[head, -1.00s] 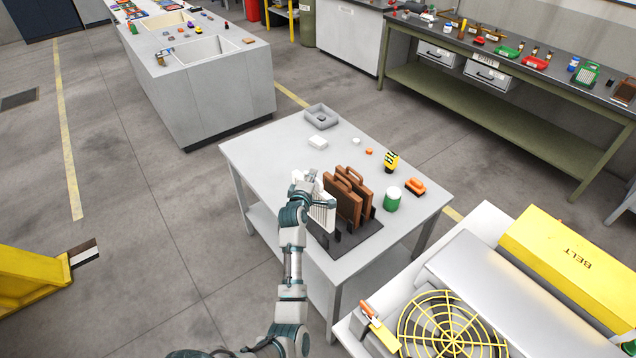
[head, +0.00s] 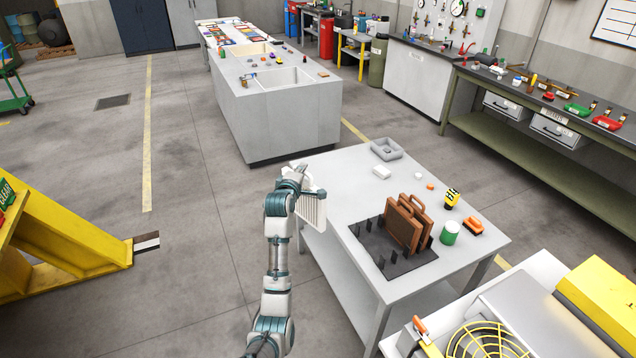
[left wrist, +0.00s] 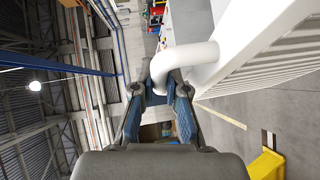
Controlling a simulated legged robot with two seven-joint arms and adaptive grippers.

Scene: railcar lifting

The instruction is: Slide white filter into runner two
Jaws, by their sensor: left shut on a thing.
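The white filter (head: 313,209) is a ribbed panel in the head view, held at the left edge of the grey table. My left gripper (left wrist: 165,88) is shut on its white loop handle (left wrist: 184,59). The filter's ribbed face (left wrist: 262,62) fills the upper right of the left wrist view. The dark rack (head: 372,243) with upright runner posts lies on the table, to the right of the filter and apart from it. The left runners look empty. Runner numbers cannot be read. My right gripper is not in view.
Right of the brown filters stand a green can (head: 450,233), an orange brush-like block (head: 473,226) and a yellow-black item (head: 451,198). A grey tray (head: 386,149) and a white block (head: 381,172) sit farther back. Open floor lies left of the table.

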